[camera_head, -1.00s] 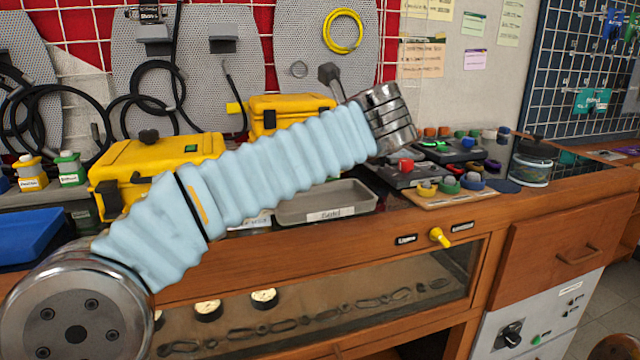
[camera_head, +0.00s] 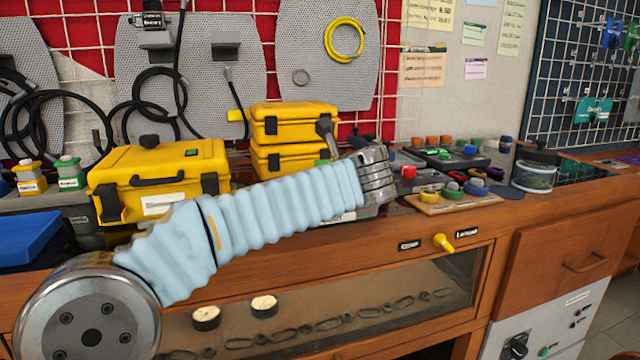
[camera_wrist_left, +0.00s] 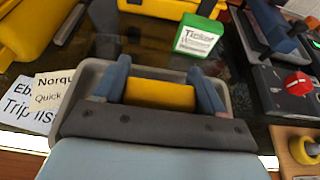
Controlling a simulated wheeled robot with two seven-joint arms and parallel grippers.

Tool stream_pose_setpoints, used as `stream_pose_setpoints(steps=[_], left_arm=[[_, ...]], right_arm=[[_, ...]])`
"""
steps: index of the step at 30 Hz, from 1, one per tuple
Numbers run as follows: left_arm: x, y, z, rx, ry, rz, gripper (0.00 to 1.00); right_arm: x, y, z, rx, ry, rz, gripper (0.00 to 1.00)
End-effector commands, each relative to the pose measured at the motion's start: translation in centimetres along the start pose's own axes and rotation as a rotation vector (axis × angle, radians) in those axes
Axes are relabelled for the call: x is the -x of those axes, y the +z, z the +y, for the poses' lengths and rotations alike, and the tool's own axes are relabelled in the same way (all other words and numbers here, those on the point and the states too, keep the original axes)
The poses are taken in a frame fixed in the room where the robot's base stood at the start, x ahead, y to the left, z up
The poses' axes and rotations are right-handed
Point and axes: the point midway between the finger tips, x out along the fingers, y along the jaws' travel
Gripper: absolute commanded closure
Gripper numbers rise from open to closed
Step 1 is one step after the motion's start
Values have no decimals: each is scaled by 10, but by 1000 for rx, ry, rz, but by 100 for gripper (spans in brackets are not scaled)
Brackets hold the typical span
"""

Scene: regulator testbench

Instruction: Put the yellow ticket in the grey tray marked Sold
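In the left wrist view, the yellow ticket (camera_wrist_left: 160,95) sits between the two blue fingers of my left gripper (camera_wrist_left: 162,88), which appear closed on its two sides. Behind and around the fingers shows the grey tray (camera_wrist_left: 88,78); the ticket is over it in this view. I cannot tell how high the ticket is above the tray floor. In the head view my left arm crosses from the lower left and hides the tray and the ticket. The tray's Sold label is hidden now. My right gripper is in neither view.
A green ticket box (camera_wrist_left: 200,36) stands just behind the tray. White paper labels (camera_wrist_left: 38,105) lie left of it. Yellow cases (camera_head: 160,178) stand at the back. A board with colored knobs (camera_head: 455,197) and dark units (camera_head: 445,158) are to the right.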

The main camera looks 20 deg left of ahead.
Motion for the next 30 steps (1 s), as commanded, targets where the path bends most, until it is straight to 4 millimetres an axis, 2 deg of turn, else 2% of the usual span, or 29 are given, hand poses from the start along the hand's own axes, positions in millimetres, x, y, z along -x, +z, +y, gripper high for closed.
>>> stream_pose_setpoints(steps=[1,5,15,19,27,30], left_arm=[[0,0,0,0,0,0,23],[0,0,0,0,0,1,5],[4,3,0,0,0,1,5],[24,4,0,0,-3,0,5],[87,4,-1,-2,-4,-1,5],[104,3,-1,-1,-2,0,5]], right_arm=[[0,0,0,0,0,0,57],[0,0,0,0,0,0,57],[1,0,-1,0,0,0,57],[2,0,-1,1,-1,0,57],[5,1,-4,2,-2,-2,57],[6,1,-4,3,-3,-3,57]])
